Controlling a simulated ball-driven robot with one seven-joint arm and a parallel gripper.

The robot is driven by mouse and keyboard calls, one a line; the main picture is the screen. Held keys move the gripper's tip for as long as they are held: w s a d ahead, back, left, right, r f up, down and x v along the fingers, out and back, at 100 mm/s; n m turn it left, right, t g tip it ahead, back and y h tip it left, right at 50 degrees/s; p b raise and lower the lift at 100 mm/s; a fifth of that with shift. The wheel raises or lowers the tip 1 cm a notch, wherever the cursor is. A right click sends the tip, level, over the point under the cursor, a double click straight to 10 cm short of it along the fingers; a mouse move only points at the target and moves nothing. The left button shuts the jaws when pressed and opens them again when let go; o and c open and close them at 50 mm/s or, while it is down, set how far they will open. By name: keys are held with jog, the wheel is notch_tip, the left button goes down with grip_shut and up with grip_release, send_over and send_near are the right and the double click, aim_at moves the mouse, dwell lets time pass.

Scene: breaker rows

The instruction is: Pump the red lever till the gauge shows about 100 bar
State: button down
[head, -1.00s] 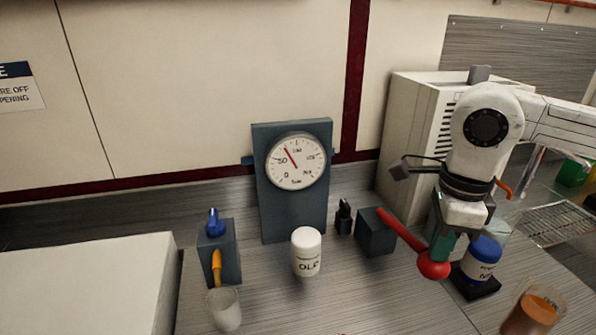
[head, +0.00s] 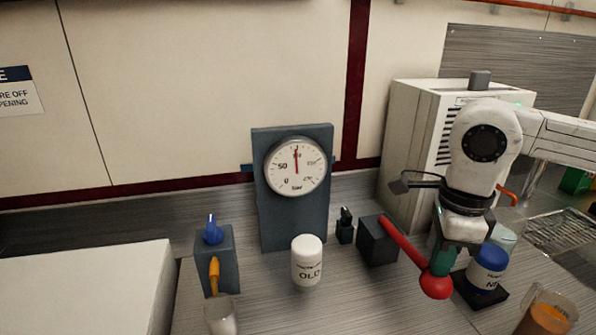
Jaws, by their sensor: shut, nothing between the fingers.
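The round white gauge (head: 296,181) is on an upright blue-grey panel (head: 293,226). Its red needle points nearly straight up, at or very near the 100 mark. The red lever (head: 404,242) slopes down to the right from a dark block (head: 377,243) and ends in a red ball (head: 435,285). My gripper (head: 441,263) points down right at the ball end of the lever. Its fingers are shut with nothing between them. Whether they touch the lever I cannot tell.
A white jar labelled OLD (head: 306,262) stands before the panel. A blue-capped jar (head: 487,266) stands close right of my gripper, and a cup of orange liquid (head: 545,318) is at the lower right. A block with a blue knob (head: 214,262) and yellow spout is at the left.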

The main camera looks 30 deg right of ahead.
jog(key=shift+r+p, duration=0.95)
jog(key=shift+r, duration=1.3)
jog(key=shift+r+p, duration=1.25)
jog(key=shift+r, duration=1.25)
